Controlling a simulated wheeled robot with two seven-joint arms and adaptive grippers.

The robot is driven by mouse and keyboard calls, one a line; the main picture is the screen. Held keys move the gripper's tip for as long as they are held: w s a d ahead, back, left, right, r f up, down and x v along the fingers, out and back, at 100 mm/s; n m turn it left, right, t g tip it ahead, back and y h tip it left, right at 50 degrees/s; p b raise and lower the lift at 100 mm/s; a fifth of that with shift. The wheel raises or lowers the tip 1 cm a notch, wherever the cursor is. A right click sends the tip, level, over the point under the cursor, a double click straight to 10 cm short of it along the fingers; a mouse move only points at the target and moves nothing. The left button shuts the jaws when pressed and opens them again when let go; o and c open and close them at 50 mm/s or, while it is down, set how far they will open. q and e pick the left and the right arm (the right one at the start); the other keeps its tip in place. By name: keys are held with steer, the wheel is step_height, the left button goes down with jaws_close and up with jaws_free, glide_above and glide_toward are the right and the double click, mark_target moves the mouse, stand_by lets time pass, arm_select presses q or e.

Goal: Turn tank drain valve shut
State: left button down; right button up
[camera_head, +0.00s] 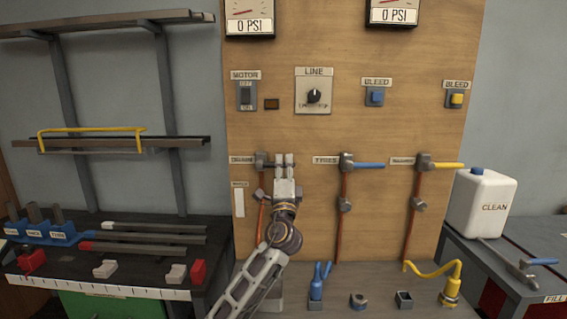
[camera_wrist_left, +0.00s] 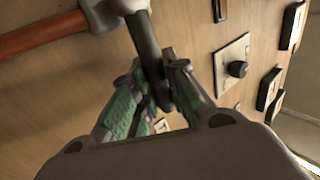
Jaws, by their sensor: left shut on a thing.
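The leftmost valve on the wooden panel has a grey body (camera_head: 261,160) on a copper-red pipe (camera_head: 261,218); its small label (camera_head: 241,160) is too blurred to read surely. In the left wrist view its grey body (camera_wrist_left: 112,12) and dark lever (camera_wrist_left: 146,42) show at the top. The lever stands across the pipe (camera_wrist_left: 40,37), pointing right from the body in the head view. My left gripper (camera_head: 284,163) is at this lever, with its green-padded fingers (camera_wrist_left: 160,88) shut on it. The fingers hide part of the lever. My right gripper is out of view.
Blue-levered (camera_head: 370,166) and yellow-levered (camera_head: 447,165) valves are to the right. Switches and the LINE knob (camera_head: 313,96) sit above. Below is a shelf with a blue fitting (camera_head: 318,285) and yellow hose (camera_head: 433,270). A dark workbench (camera_head: 60,275) is at left, a white jug (camera_head: 480,205) at right.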

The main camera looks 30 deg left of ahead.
arm_select(q)
steer(key=shift+d+f+m, duration=0.1)
steer(key=shift+f+m, duration=0.1)
steer(key=shift+m, duration=0.1)
steer(key=c, duration=1.4)
jaws_free()
steer(key=shift+s, duration=0.1)
steer(key=shift+v, duration=5.9)
